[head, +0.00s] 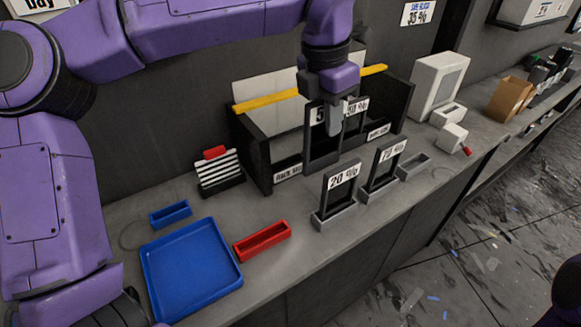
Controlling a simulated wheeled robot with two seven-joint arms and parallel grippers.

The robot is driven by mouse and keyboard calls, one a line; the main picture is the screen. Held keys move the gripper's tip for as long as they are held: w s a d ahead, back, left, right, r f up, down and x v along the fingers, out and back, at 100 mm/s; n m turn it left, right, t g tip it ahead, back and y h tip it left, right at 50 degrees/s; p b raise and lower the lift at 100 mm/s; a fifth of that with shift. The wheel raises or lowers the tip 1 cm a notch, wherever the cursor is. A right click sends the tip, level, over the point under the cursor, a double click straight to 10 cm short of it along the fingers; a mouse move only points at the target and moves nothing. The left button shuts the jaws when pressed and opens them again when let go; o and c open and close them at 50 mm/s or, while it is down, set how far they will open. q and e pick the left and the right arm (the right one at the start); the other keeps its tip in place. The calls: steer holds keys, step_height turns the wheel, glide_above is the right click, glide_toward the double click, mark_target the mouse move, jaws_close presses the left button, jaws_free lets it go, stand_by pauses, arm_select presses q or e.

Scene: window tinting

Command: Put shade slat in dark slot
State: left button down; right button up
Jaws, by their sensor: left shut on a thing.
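My left gripper (335,128) points down over the front of a dark booth (258,155) and is shut on a dark slat (321,148) with a white label that starts with "5". The slat is upright; the gripper covers part of it, and I cannot tell whether its lower end is seated. Another white label ending in "0 %" (357,107) shows just to its right. The booth's front has small labels at left (288,172) and right (378,131), too small to read surely. Slats marked 20 % (341,188) and 70 % (388,160) stand in grey holders in front.
A blue tray (190,268), a small blue bin (170,214) and a red bin (262,241) lie on the grey counter at left. A striped card with a red clip (218,170) stands beside the booth. An empty grey holder (413,167) is at right. A yellow bar (265,101) crosses the booth.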

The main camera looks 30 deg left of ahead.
arm_select(q)
steer(key=w+a+f+p, duration=0.4)
steer(key=w+a+f, duration=0.2)
steer(key=a+f, duration=0.5)
steer(key=shift+w+a+f, duration=0.2)
steer(key=shift+a+f, duration=0.15)
steer(key=shift+f, duration=0.4)
steer(key=c, duration=1.5)
jaws_free()
steer(key=shift+f, duration=0.15)
steer(key=o, duration=0.4)
steer(key=shift+o, duration=0.2)
step_height(320, 180, up, 12)
steer(key=s, duration=0.1)
steer(key=shift+s+a+b, duration=0.3)
steer(key=shift+a+b, duration=0.1)
steer(key=shift+a, duration=0.05)
